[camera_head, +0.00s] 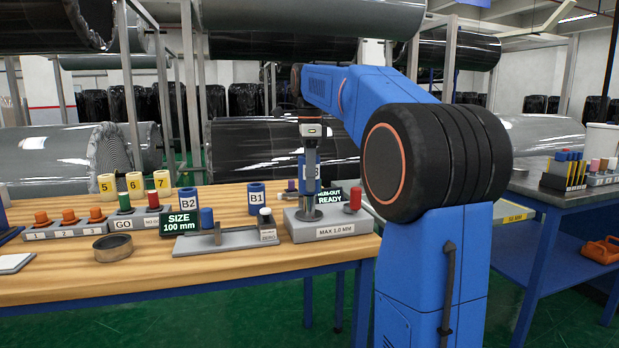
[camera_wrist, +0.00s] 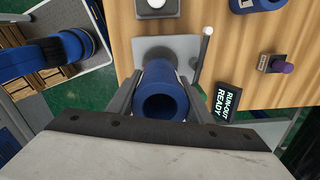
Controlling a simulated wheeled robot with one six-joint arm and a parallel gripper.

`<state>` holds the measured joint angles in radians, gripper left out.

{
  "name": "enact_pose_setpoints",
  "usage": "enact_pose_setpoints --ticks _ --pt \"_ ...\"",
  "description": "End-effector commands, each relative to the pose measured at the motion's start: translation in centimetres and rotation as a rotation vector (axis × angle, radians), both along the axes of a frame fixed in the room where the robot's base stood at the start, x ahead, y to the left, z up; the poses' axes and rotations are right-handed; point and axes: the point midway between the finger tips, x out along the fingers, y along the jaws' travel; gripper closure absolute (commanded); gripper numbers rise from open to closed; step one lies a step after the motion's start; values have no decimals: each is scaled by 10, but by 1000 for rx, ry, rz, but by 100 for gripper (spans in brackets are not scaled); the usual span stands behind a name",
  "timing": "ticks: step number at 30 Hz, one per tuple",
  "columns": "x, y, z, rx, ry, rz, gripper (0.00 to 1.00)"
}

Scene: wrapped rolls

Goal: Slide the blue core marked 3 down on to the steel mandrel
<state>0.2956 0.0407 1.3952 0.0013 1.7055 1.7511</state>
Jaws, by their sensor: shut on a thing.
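The blue core marked 3 (camera_head: 301,174) stands upright between the fingers of my gripper (camera_head: 311,172), partly hidden by them in the head view. In the wrist view its open end and dark bore (camera_wrist: 161,103) face the camera, with a finger against each side. My gripper (camera_wrist: 160,80) is shut on it. The steel mandrel (camera_head: 310,205) stands on a round foot on the grey gauge block marked MAX 1.0 MM (camera_head: 335,233), below the core. I cannot tell whether the mandrel's top is inside the bore; the wrist view does not show it.
A red button (camera_head: 353,198) is on the gauge block's right. The RUN-OUT READY display (camera_wrist: 228,100) stands close behind. Cores B1 (camera_head: 256,203) and B2 (camera_head: 188,203) stand to the left, by a grey fixture (camera_head: 205,244) and SIZE display (camera_head: 181,222). The bench front has free room.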

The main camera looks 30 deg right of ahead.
Motion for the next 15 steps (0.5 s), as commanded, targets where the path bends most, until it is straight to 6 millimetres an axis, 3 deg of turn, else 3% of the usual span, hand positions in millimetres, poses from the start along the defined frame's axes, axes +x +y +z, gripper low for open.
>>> enact_pose_setpoints --ticks 15 --pt "0 0 -8 0 -1 0 80"
